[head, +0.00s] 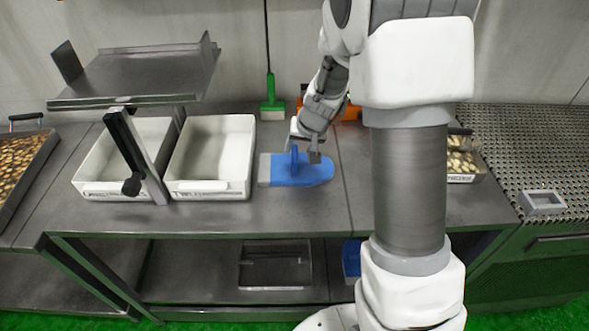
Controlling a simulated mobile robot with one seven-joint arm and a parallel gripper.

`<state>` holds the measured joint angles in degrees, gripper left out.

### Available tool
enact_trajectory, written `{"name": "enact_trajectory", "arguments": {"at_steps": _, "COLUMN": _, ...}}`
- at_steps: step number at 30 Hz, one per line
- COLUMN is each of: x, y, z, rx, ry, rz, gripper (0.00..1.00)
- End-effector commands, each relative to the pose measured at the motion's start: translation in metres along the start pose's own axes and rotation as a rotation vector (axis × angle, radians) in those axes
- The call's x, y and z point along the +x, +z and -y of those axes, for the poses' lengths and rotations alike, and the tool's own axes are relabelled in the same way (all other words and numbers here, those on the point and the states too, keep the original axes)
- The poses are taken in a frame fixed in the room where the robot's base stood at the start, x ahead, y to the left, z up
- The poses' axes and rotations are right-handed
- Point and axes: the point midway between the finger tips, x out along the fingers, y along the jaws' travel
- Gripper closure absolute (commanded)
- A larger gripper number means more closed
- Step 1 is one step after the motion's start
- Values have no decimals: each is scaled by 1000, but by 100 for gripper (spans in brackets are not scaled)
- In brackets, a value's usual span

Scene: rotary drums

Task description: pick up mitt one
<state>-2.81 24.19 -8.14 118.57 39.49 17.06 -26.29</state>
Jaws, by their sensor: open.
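A blue mitt (308,173) with a pale grey cuff at its left end lies on the steel bench in the head view. A narrow blue part of it stands up near its middle. My gripper (304,149) is open, directly over the mitt and very close to it, by the upright part. I cannot tell whether the fingers touch the mitt or stand on both sides of that part. No label shows on the mitt, and part of its back edge is hidden by the gripper.
Two white bins (247,151) (85,170) stand left of the mitt, with a raised steel tray (140,75) above them. A green brush (271,108) and an orange object (350,112) are behind. A blue object (351,259) lies on the lower shelf. My arm hides the bench at right.

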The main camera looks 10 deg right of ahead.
Motion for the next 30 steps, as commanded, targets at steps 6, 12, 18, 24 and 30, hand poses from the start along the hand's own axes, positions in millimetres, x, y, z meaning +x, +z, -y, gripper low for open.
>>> {"name": "enact_trajectory", "arguments": {"at_steps": 6, "x": 32, "y": 1, "z": 2, "rx": 0, "ry": 1, "rz": 3, "gripper": 43}}
{"name": "enact_trajectory", "arguments": {"at_steps": 12, "x": 46, "y": 0, "z": 2, "rx": 0, "ry": 0, "rz": 1, "gripper": 43}}
{"name": "enact_trajectory", "arguments": {"at_steps": 18, "x": 46, "y": 0, "z": 2, "rx": 0, "ry": 0, "rz": 0, "gripper": 43}}
{"name": "enact_trajectory", "arguments": {"at_steps": 24, "x": 46, "y": 0, "z": 2, "rx": 0, "ry": 0, "rz": 1, "gripper": 75}}
{"name": "enact_trajectory", "arguments": {"at_steps": 30, "x": 46, "y": 0, "z": 2, "rx": 0, "ry": 0, "rz": 1, "gripper": 100}}
